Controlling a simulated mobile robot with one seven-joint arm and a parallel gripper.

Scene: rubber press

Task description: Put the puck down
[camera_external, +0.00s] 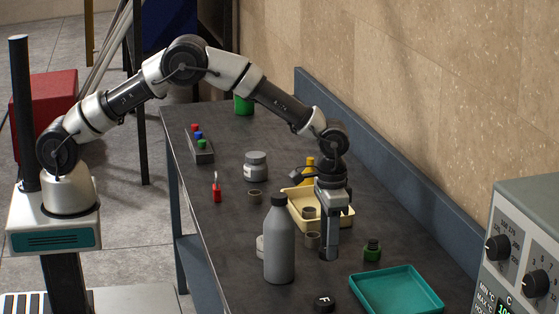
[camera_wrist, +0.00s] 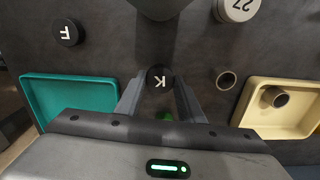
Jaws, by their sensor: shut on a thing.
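My gripper (camera_external: 329,254) points straight down, low over the dark table, between the grey bottle and the teal tray in the external view. In the wrist view its two fingers (camera_wrist: 160,88) are shut on a black puck marked K (camera_wrist: 160,77). That puck is hidden by the fingers in the external view. I cannot tell whether its underside touches the table. Another black puck, marked F (camera_external: 323,301), lies on the table near the front; it also shows at upper left in the wrist view (camera_wrist: 69,32).
A grey bottle (camera_external: 279,245) stands left of my gripper, a teal tray (camera_external: 436,302) lies to the right. A cream tray (camera_external: 344,224) holding a ring is behind. A control box (camera_external: 515,225) is at right.

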